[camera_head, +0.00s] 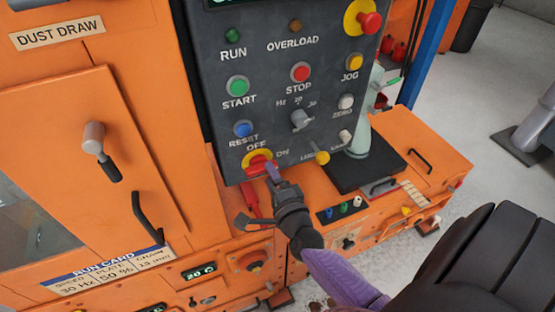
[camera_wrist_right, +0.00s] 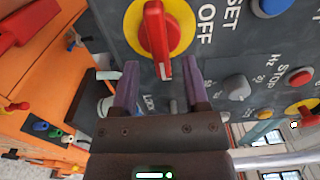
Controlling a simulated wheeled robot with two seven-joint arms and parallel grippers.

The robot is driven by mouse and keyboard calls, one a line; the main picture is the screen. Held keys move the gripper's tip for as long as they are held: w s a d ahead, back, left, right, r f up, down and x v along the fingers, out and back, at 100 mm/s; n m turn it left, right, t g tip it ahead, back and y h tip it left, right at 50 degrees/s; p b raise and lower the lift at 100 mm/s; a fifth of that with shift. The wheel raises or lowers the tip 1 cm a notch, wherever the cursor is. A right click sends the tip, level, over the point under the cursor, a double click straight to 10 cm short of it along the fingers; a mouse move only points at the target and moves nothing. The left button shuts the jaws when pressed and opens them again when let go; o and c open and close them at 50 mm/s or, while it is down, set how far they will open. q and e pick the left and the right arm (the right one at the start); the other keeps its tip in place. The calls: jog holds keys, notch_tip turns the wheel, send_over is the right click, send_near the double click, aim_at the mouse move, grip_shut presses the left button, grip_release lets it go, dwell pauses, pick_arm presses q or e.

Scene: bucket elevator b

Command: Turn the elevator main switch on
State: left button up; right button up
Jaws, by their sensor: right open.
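The main switch is a red handle on a yellow disc (camera_head: 257,163) at the lower left of the dark control panel (camera_head: 225,135), under the word OFF. It also shows in the right wrist view as a red handle (camera_wrist_right: 155,32), its pale-marked end pointing down toward my gripper. My right gripper (camera_head: 273,172) is at the switch, and in the wrist view its two purple fingers (camera_wrist_right: 160,84) stand apart, one on each side of the handle's end. Contact cannot be told. The ON label beside the disc is partly readable in the head view. My left gripper is not in view.
A red emergency button (camera_head: 369,22) is at the top right. An orange ledge (camera_head: 395,140) juts out below the panel.

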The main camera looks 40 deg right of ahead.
jog(key=v, duration=0.8)
jog(key=shift+s, duration=0.2)
